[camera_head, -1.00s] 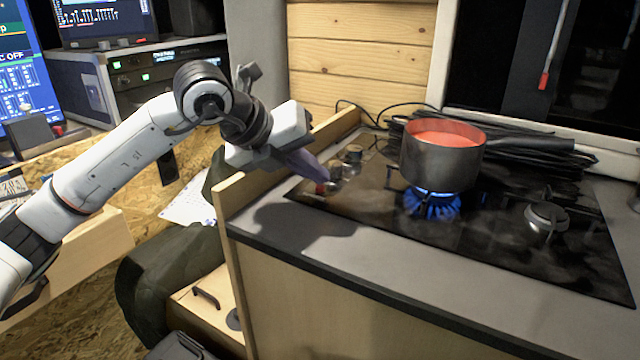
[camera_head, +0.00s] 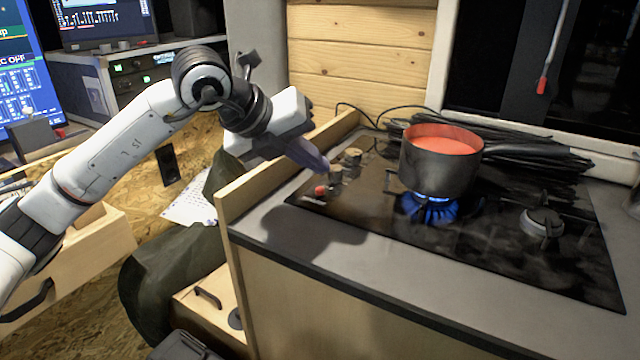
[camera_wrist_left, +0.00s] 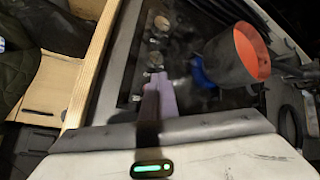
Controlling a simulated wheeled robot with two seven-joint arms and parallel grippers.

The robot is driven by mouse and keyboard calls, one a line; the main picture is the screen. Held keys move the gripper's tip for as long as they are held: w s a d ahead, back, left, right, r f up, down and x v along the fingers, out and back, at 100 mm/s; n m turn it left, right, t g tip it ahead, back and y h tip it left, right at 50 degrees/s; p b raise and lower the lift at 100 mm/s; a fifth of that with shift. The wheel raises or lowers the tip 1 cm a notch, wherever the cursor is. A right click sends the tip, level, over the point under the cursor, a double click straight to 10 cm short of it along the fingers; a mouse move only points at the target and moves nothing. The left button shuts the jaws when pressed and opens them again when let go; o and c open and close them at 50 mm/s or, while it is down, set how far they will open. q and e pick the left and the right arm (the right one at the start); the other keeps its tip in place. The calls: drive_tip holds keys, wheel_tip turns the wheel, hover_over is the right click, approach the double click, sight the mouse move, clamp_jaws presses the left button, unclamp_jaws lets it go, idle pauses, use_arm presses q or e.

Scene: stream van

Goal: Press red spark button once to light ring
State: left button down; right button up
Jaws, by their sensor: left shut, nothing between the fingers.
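The red spark button (camera_head: 320,190) is a small red spot at the left front corner of the black gas hob (camera_head: 380,222), by two knobs (camera_head: 352,157). My left gripper (camera_head: 318,165) is shut and empty, just above and behind the button in the head view, apart from it as far as I can tell. In the left wrist view the shut fingers (camera_wrist_left: 157,82) point toward the knobs, and the button is not clear there. The ring (camera_head: 432,208) under the pot burns with a blue flame. My right gripper is not in view.
A steel pot (camera_head: 437,172) with red contents stands on the lit ring. A second burner (camera_head: 543,222) at the right is bare. Black cables (camera_head: 530,160) lie behind the hob. A wooden edge board (camera_head: 262,182) borders the counter's left side.

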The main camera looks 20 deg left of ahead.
use_arm(q)
wheel_tip(320, 180, up, 4)
drive_tip(key=shift+f+p, duration=0.2)
drive_tip(key=shift+p, duration=0.8)
